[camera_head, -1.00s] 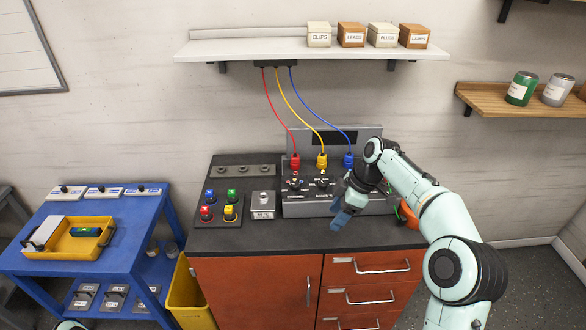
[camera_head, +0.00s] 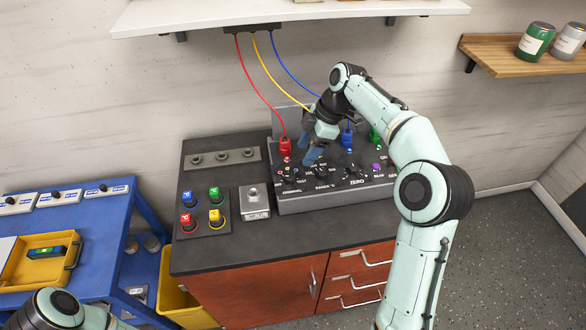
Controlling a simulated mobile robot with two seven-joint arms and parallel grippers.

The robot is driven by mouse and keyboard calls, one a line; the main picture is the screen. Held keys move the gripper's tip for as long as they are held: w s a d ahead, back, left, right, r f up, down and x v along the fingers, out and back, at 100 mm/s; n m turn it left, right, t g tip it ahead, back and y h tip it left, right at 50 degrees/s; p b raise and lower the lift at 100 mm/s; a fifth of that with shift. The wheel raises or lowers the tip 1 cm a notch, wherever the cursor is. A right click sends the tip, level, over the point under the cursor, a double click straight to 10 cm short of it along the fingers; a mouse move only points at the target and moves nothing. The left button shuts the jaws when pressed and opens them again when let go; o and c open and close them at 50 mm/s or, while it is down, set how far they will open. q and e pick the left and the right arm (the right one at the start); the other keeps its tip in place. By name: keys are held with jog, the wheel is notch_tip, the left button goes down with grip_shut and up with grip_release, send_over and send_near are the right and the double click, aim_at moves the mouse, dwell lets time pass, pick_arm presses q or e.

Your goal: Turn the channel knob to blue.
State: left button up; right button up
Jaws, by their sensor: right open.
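The dark console (camera_head: 335,199) stands on the bench with a row of knobs along its sloped face. The channel knob (camera_head: 290,173) is at the left end of the row, above a small label; its pointer direction is too small to tell. My right gripper (camera_head: 311,150), with blue fingers, is open and empty. It hangs over the console's left half, up and to the right of the channel knob, and looks apart from it. It hides the yellow plug. My left arm shows at the bottom left, but its gripper is out of view.
A red plug (camera_head: 285,146) with a red cable stands just behind the channel knob; a blue plug (camera_head: 346,138) stands right of my gripper. A small grey box (camera_head: 255,203) and a panel of coloured buttons (camera_head: 203,222) sit left of the console. A shelf (camera_head: 200,17) hangs above.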

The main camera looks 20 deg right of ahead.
aim_at(291, 176)
jog(key=b+x, duration=0.1)
jog(key=x, duration=0.7)
jog(key=shift+f, duration=0.15)
jog(key=shift+w+a+f, duration=0.25)
jog(key=shift+f, duration=0.3)
pick_arm(q)
jog(key=shift+s+f, duration=0.85)
jog(key=shift+f, duration=0.05)
pick_arm(e)
jog(key=c, duration=1.1)
